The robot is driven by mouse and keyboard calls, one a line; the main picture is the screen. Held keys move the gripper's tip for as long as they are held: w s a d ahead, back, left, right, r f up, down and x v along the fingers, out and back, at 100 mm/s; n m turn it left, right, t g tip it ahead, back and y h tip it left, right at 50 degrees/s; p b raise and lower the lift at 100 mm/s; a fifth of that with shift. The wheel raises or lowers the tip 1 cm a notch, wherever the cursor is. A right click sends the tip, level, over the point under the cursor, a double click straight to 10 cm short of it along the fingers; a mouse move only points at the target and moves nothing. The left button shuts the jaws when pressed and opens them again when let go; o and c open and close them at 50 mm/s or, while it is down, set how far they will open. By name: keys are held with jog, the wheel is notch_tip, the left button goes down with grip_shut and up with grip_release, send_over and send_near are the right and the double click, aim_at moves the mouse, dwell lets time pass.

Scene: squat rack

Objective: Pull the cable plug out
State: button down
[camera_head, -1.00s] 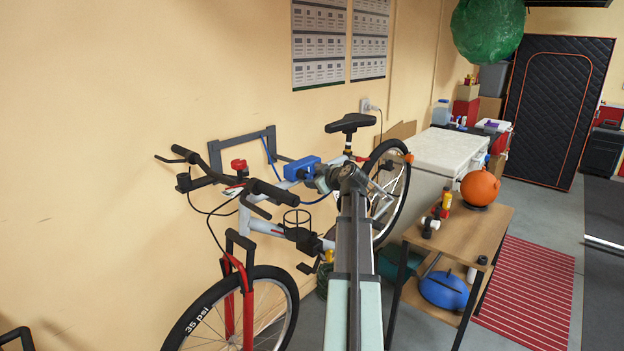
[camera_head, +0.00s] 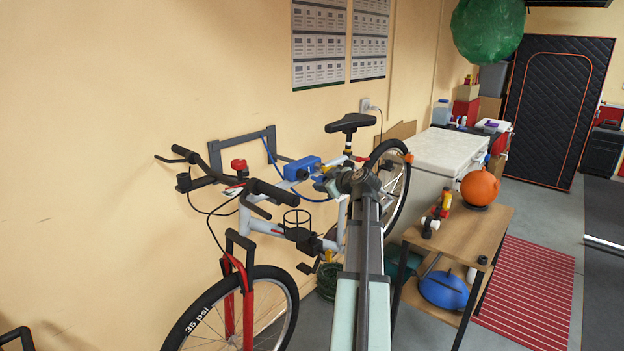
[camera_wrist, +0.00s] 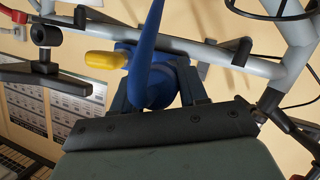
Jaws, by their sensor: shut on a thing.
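My gripper (camera_head: 328,181) is beside the bike frame, just right of a blue box (camera_head: 301,168). In the wrist view my gripper (camera_wrist: 160,88) has its dark fingers shut on a blue plug (camera_wrist: 180,84). A thick blue cable (camera_wrist: 148,45) crosses in front of the plug. In the head view the blue cable (camera_head: 268,148) runs from the wall bracket in a loop towards my gripper. A yellow part (camera_wrist: 104,60) sits behind and left of the plug. Whether the plug still touches the blue box is hidden.
The bike (camera_head: 262,228) stands close along the wall, with its saddle (camera_head: 350,123) and rear wheel beside my arm. A grey wall bracket (camera_head: 242,148) is behind it. A wooden table (camera_head: 470,232) with several items stands to the right.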

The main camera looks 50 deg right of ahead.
jog(key=shift+s, duration=2.5)
